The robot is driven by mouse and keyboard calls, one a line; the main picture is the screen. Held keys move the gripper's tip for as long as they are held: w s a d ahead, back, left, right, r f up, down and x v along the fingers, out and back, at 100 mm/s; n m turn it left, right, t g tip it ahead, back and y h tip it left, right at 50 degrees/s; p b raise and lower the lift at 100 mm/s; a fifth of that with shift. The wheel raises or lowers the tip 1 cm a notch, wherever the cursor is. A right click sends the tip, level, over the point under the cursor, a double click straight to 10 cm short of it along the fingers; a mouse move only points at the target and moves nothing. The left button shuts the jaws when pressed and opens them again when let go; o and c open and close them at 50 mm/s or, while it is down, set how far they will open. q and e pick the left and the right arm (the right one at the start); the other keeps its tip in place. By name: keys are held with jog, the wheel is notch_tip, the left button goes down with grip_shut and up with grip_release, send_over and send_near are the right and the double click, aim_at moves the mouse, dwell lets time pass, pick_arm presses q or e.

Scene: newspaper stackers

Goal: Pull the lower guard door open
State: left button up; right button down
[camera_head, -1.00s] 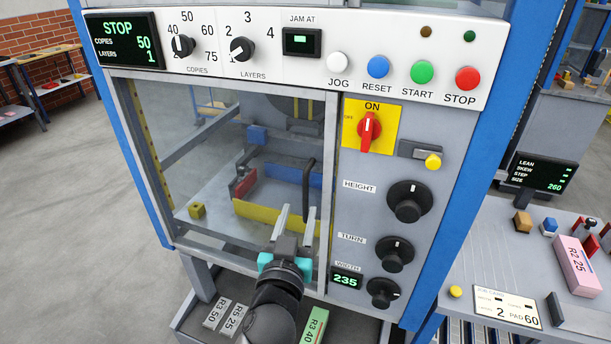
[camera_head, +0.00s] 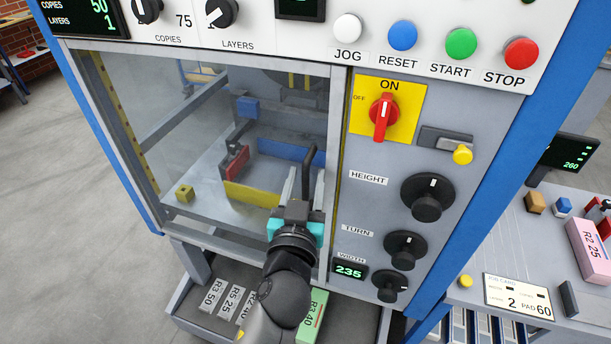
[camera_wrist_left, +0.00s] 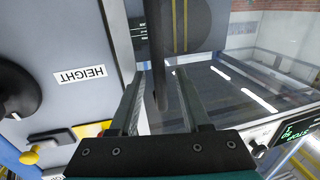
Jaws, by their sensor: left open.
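The lower guard door is a clear pane in a grey frame (camera_head: 334,130), left of the knob panel in the head view. It appears shut. Its dark upright bar handle (camera_head: 309,160) is near the door's right edge. My left gripper (camera_head: 305,185) is open at the handle, one finger on each side of it in the head view. In the left wrist view the handle (camera_wrist_left: 159,75) stands between the two spread fingers of the left gripper (camera_wrist_left: 160,85), with gaps visible. My right gripper is not in view.
Right of the door are the red ON/OFF switch (camera_head: 384,112), a yellow-tipped latch (camera_head: 461,154) and black knobs (camera_head: 428,196). Below is a tray with labelled blocks (camera_head: 212,294). A side bench with a job card (camera_head: 518,296) is at the right. Clear floor lies left.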

pick_arm(q)
grip_shut()
dwell(1.4)
